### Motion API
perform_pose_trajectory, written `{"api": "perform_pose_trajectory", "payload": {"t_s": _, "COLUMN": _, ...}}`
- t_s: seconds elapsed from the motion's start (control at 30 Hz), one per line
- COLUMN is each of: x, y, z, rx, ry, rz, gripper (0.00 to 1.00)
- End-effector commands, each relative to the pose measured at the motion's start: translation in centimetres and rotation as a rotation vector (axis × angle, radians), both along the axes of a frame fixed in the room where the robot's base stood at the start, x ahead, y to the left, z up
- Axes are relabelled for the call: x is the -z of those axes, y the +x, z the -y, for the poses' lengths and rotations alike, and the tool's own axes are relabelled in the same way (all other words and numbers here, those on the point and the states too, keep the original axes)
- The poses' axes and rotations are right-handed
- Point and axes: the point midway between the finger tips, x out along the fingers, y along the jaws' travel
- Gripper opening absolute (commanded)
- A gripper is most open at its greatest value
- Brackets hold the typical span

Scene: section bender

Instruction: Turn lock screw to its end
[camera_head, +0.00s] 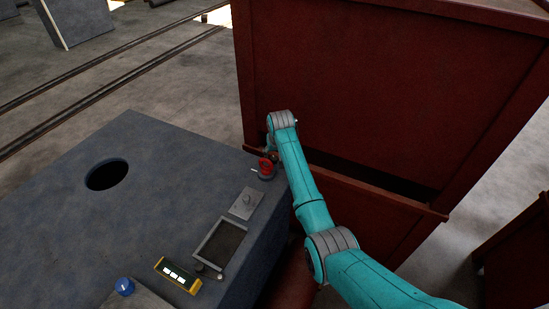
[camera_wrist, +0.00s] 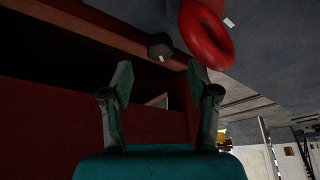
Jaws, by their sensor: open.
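A red ring (camera_head: 266,168) stands at the far right corner of the grey block, and it also shows close up in the wrist view (camera_wrist: 212,38). A dark rounded knob (camera_wrist: 158,46) sits just left of the ring on the block's edge. I cannot tell for sure which part is the lock screw. My gripper (camera_wrist: 161,78) is open, with nothing between its fingers. In the wrist view its fingertips lie just below the knob, the right one close to the ring; contact cannot be told. In the head view my gripper is mostly hidden by my wrist.
The grey block (camera_head: 160,190) has a round hole (camera_head: 107,174), a framed recess (camera_head: 221,243), a small plate (camera_head: 247,203), a yellow-edged display (camera_head: 177,275) and a blue knob (camera_head: 124,287). A large red cabinet (camera_head: 370,90) stands close behind my arm.

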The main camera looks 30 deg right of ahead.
Motion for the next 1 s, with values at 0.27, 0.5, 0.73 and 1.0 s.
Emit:
{"api": "perform_pose_trajectory", "payload": {"t_s": 0.27, "x": 3.4, "y": 1.4, "z": 0.4, "rx": 0.0, "ry": 0.001, "rz": -0.002, "gripper": 0.6}}
{"api": "perform_pose_trajectory", "payload": {"t_s": 0.5, "x": 4.5, "y": 1.8, "z": 0.6, "rx": -0.001, "ry": 0.0, "rz": 0.001, "gripper": 0.6}}
{"api": "perform_pose_trajectory", "payload": {"t_s": 0.73, "x": 4.6, "y": 1.8, "z": 0.6, "rx": -0.001, "ry": 0.001, "rz": 0.0, "gripper": 0.6}}
{"api": "perform_pose_trajectory", "payload": {"t_s": 1.0, "x": 4.6, "y": 1.8, "z": 0.5, "rx": -0.001, "ry": 0.001, "rz": 0.0, "gripper": 0.05}}
